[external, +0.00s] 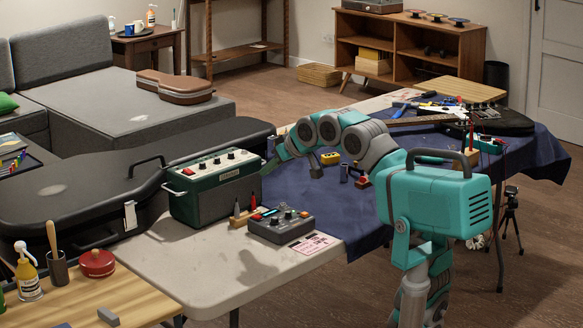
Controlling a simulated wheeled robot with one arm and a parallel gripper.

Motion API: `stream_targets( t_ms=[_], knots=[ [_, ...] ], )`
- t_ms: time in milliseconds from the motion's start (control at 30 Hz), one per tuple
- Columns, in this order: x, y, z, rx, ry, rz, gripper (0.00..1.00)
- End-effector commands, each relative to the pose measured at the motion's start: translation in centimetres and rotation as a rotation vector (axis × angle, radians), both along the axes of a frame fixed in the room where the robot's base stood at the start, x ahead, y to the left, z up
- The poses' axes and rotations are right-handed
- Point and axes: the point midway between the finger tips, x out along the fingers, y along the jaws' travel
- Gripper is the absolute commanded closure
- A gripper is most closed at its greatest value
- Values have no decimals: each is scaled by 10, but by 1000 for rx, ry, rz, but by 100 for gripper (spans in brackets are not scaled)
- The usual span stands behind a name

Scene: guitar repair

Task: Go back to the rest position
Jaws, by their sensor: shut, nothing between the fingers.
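My teal and grey arm reaches from the right over the blue cloth, bent at its rounded joints. My gripper (269,167) is at the arm's left end, just right of the green amplifier (212,186). It is small in this view and points down and left. It is shut with nothing held. I cannot tell whether it touches the amplifier.
A multi-knob pedal (281,225) and a wooden holder (246,215) stand in front of the amplifier. A black guitar case (80,190) lies left. An electric guitar (465,113) lies on the blue cloth (345,222) at the back right. The white table's front (190,275) is mostly clear.

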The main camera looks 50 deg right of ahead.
Motion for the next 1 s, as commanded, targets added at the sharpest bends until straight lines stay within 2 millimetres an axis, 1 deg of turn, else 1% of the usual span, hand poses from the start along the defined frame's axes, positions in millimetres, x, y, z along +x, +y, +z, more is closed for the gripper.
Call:
stream_targets(
  t_ms=[167, 267, 367, 400, 467, 500, 600, 700, 800, 900, 967, 1000],
  knots=[
    [-1, 3, -1, 8, 2, 5, 100],
    [-5, 19, -8, 53, 14, 26, 100],
    [-15, 51, -27, 151, 55, 65, 100],
    [-22, 68, -36, 203, 77, 84, 100],
    [-35, 95, -50, 289, 114, 112, 100],
    [-46, 114, -60, 348, 145, 128, 100],
    [-72, 154, -82, 476, 224, 154, 100],
    [-98, 184, -98, 576, 294, 168, 100],
    [-120, 207, -111, 654, 358, 172, 100],
    [-141, 226, -122, 716, 418, 171, 100],
    [-154, 234, -130, 742, 454, 168, 100],
    [-161, 236, -138, 749, 478, 163, 100]
  ],
)
